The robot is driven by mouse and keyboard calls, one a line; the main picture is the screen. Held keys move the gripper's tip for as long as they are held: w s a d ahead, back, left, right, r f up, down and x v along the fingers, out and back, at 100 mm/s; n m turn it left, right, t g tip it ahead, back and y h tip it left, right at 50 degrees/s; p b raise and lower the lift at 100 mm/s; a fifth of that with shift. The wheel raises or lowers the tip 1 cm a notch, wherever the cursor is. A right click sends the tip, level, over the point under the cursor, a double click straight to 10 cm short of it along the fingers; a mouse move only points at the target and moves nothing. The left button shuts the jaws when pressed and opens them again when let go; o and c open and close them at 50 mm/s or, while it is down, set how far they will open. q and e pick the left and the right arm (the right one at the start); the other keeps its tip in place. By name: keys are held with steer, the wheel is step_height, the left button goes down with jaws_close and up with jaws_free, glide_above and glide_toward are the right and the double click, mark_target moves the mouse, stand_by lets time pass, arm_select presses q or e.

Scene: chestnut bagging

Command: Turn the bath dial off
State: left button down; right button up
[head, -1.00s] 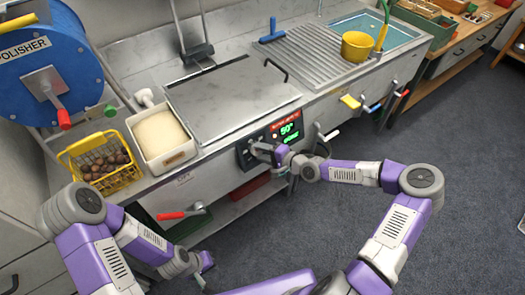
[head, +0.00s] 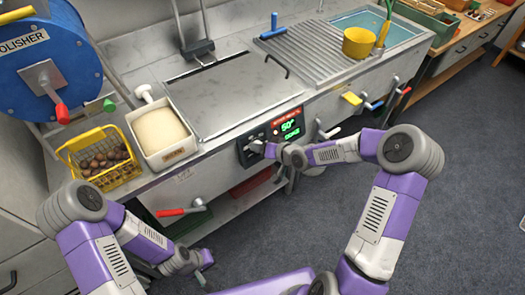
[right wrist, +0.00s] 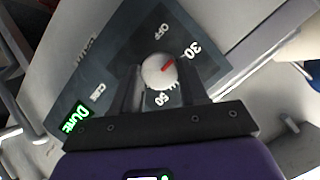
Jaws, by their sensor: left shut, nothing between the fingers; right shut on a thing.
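The bath dial (right wrist: 153,70) is a round pale knob with a red pointer on a dark panel (right wrist: 205,68). In the right wrist view its pointer is turned toward the 30 mark, with OFF to the left of that and 50 near the fingers. My right gripper (right wrist: 160,88) is shut on the dial, one finger on each side. In the head view my right gripper (head: 262,150) is at the control panel (head: 244,155) on the bath's front and hides the dial. My left gripper (head: 204,269) is shut and empty, low in front of the counter.
A green-lit display (head: 291,126) is beside the dial. A lidded bath (head: 235,92) is set in the counter. A yellow basket of chestnuts (head: 120,180) and a cream-filled tub (head: 160,135) stand left. A red-handled lever (head: 180,211) juts out below. The floor at right is clear.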

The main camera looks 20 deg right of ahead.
steer(key=shift+s+a+n+t+h+b, duration=0.15)
steer(key=shift+n+h+b, duration=0.5)
steer(key=shift+n, duration=0.5)
steer(key=shift+w+n+t+h+b, duration=0.1)
steer(key=shift+n+h+b, duration=0.25)
steer(key=shift+n+b, duration=0.7)
steer(key=shift+s+a+n+t+h+b, duration=0.15)
steer(key=shift+n+h+b, duration=0.4)
steer(key=shift+n, duration=0.75)
steer(key=shift+w+d, duration=0.1)
steer(key=o, duration=1.1)
steer(key=shift+c, duration=0.2)
